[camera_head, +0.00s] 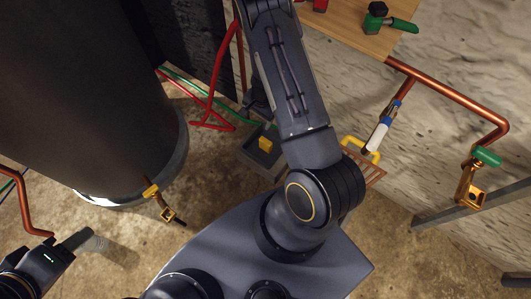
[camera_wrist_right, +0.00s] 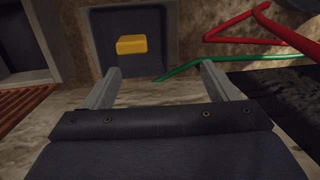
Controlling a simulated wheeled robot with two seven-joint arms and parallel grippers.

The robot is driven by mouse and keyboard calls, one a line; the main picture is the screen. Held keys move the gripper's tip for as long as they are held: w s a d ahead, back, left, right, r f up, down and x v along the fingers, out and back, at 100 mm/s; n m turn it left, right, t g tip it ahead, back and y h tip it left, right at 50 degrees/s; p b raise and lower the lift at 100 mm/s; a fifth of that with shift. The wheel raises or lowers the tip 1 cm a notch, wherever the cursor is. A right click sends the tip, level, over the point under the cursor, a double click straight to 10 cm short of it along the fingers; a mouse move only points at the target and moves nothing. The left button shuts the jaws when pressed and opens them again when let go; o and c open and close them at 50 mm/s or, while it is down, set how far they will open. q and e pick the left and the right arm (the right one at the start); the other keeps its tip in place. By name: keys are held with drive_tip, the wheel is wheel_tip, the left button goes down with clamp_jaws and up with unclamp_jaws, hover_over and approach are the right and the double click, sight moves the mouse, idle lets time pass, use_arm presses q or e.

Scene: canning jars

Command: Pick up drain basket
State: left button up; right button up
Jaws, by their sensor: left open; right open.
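A brown slatted piece with a yellow handle (camera_head: 372,172), which looks like the drain basket, lies by the stone wall, partly hidden behind my right arm in the head view. Brown slats (camera_wrist_right: 24,104) also show at the left edge of the right wrist view. My right gripper (camera_wrist_right: 156,88) is open and empty, its fingers apart and pointing toward a dark grey tray with a yellow block; the slats are to its left, not between the fingers. My left gripper (camera_head: 84,240) is at the lower left of the head view, open, far from the basket.
The dark grey tray (camera_head: 247,153) holds the yellow block (camera_head: 266,144). Red pipes (camera_head: 212,125) and a green pipe (camera_wrist_right: 225,62) run beside it. A large dark tank (camera_head: 90,90) stands left. A copper pipe (camera_head: 450,92) follows the wall. Bare floor shows between.

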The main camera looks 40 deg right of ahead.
sight(267, 139)
drive_tip(key=shift+m+g+h, duration=0.3)
drive_tip(key=shift+g+h, duration=0.2)
drive_tip(key=shift+h, duration=0.1)
drive_tip(key=s+f+b, duration=0.1)
drive_tip(key=f, duration=0.3)
drive_tip(key=s+d+f+b, duration=0.1)
drive_tip(key=f, duration=0.4)
drive_tip(key=s+d+f+b, duration=0.1)
drive_tip(key=f, duration=0.3)
drive_tip(key=shift+f, duration=0.35)
drive_tip(key=f+b, duration=0.2)
drive_tip(key=f, duration=0.1)
drive_tip(key=f+b, duration=0.1)
drive_tip(key=f, duration=0.1)
drive_tip(key=shift+s+a+f, duration=0.15)
drive_tip(key=shift+a+f, duration=0.05)
drive_tip(key=shift+a, duration=0.15)
use_arm(q)
wheel_tip(267, 139, down, 7)
drive_tip(key=shift+f, duration=0.15)
use_arm(e)
drive_tip(key=shift+r, duration=0.1)
drive_tip(key=c, duration=1.1)
